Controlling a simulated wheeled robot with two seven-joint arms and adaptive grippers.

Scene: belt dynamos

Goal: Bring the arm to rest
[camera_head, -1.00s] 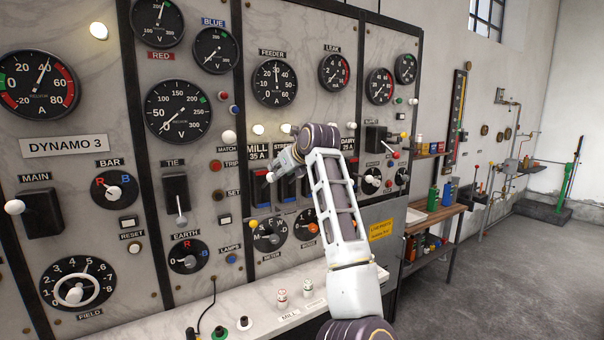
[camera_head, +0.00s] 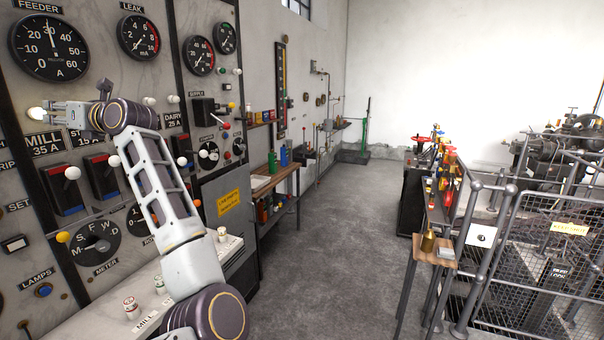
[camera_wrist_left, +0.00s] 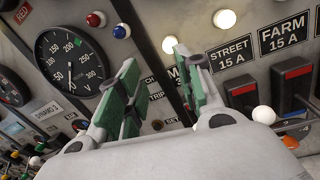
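My left arm reaches up from the bottom of the head view, bent at its wrist. My left gripper (camera_head: 62,116) is in front of the upper part of the switchboard (camera_head: 95,75), pointing left near a lit lamp (camera_head: 37,114). In the left wrist view the left gripper (camera_wrist_left: 155,65) has its two green-padded fingers spread apart with nothing between them. The panel lies beyond them; I cannot tell the exact gap. My right gripper is not in view.
Switches labelled MILL (camera_head: 62,188) and STREET (camera_wrist_left: 240,92) are close to the arm. A small bench with bottles (camera_head: 276,181) stands beyond the panel. The grey floor (camera_head: 335,240) is open in the middle. A mesh fence (camera_head: 550,260) encloses machinery at right.

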